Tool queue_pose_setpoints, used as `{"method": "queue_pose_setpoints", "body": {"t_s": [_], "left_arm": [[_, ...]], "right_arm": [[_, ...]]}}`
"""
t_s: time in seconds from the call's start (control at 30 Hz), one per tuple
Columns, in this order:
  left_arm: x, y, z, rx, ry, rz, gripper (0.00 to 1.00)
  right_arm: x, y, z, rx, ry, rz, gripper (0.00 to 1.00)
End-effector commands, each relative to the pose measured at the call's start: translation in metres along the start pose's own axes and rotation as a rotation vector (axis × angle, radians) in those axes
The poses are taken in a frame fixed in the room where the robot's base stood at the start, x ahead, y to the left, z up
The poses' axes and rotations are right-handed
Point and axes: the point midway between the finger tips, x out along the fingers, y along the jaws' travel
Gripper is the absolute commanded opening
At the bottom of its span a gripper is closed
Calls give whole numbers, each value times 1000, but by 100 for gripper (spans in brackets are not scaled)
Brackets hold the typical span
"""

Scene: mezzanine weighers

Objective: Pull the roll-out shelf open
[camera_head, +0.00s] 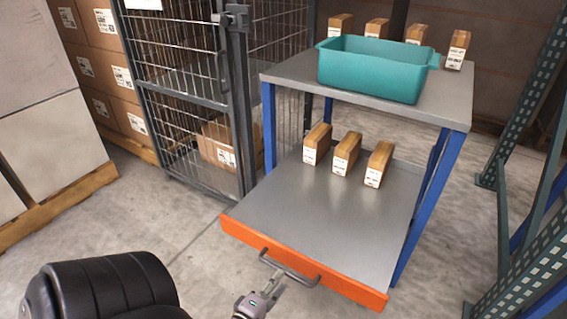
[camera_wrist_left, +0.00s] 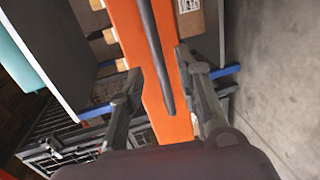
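The roll-out shelf (camera_head: 320,215) is a grey tray with an orange front (camera_head: 300,262), under a grey tabletop on blue legs. It sticks out in front of the legs, with three small brown boxes (camera_head: 347,153) standing on it. A dark bar handle (camera_head: 290,270) is on the orange front. My left gripper (camera_head: 272,287) is at the handle. In the left wrist view its fingers (camera_wrist_left: 160,75) are apart, with the handle bar (camera_wrist_left: 158,55) between them; I cannot tell whether they touch it. My right gripper is not in view.
A teal bin (camera_head: 375,70) and several small boxes (camera_head: 458,50) stand on the tabletop (camera_head: 440,105). A wire cage (camera_head: 180,90) stands behind left, a green rack post (camera_head: 530,150) at right. Stacked cartons are at far left. The floor (camera_head: 195,240) before the shelf is clear.

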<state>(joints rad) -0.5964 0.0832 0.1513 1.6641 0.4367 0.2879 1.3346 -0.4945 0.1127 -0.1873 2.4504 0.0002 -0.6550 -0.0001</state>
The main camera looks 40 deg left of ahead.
Motion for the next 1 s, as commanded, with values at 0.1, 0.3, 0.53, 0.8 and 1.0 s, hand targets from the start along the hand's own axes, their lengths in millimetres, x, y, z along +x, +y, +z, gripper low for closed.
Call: {"method": "queue_pose_setpoints", "body": {"t_s": [0.1, 0.3, 0.53, 0.8, 1.0], "left_arm": [[-28, -1, 0, 0, -1, -4, 32], [-60, 0, 0, 1, 0, -1, 32], [-72, 0, 0, 1, 0, 1, 32], [-72, 0, 0, 0, 0, 1, 32], [-72, 0, 0, 0, 0, 1, 32]], "right_arm": [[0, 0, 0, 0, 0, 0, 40], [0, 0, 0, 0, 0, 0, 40], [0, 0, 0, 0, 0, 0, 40], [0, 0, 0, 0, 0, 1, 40], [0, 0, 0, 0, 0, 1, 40]]}}
